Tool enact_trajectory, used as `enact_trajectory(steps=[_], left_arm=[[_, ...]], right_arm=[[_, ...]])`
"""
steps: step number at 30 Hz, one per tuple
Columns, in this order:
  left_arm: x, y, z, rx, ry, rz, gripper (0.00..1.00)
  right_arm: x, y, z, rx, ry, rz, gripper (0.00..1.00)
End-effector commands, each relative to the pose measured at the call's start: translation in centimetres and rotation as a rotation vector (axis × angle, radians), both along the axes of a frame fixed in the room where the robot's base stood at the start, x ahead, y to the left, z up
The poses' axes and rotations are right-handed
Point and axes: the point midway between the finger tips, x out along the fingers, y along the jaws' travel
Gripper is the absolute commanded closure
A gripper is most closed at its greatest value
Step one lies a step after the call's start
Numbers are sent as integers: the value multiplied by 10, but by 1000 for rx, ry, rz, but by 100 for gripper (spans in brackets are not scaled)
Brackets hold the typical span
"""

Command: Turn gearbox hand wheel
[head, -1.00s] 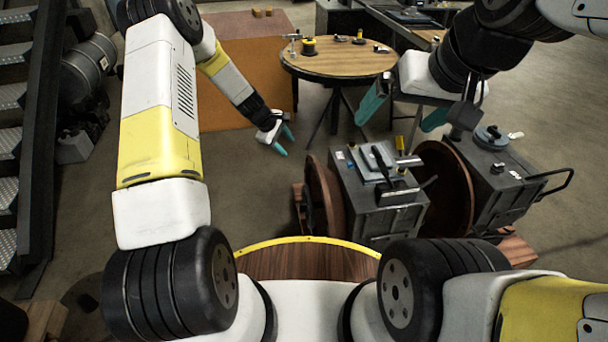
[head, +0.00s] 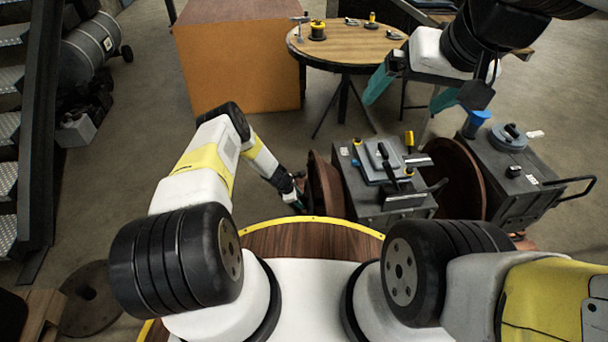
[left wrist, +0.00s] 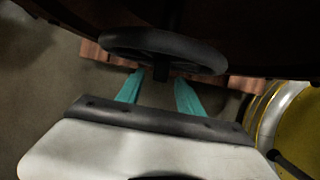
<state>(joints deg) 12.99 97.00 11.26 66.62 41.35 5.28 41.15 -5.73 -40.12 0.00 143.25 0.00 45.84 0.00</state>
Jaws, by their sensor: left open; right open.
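The dark hand wheel (left wrist: 190,52) shows in the left wrist view, just past my left gripper's fingertips (left wrist: 161,78). The teal fingers are apart with nothing between them, and their tips come close to the wheel's lower rim and hub. I cannot tell whether they touch it. In the head view my left gripper (head: 300,195) is beside the brown round plate (head: 324,188) on the left side of the nearer grey gearbox (head: 365,190); the wheel is not clear there. My right gripper (head: 404,105) is open and empty, raised above the gearbox's far side.
A second grey unit (head: 520,180) with a brown disc (head: 455,175) stands to the right. A round wooden table (head: 350,50) and an orange box (head: 240,70) are behind. Metal stairs (head: 8,125) are at the left. Floor between stairs and my left arm is open.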

Motion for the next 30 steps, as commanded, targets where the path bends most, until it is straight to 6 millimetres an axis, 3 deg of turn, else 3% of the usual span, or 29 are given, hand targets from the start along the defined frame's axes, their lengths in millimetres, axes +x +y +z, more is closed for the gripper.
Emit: enact_trajectory(steps=[7, 19, 26, 30], left_arm=[[7, -10, -26, 0, 0, -1, 56], [9, -12, -31, -1, -1, -1, 56], [9, -12, -31, -1, -1, -1, 100], [9, -12, -31, -1, -1, -1, 100]], right_arm=[[0, 0, 0, 0, 0, 0, 0], [0, 0, 0, 0, 0, 0, 0], [0, 0, 0, 0, 0, 0, 0], [0, 0, 0, 0, 0, 0, 0]])
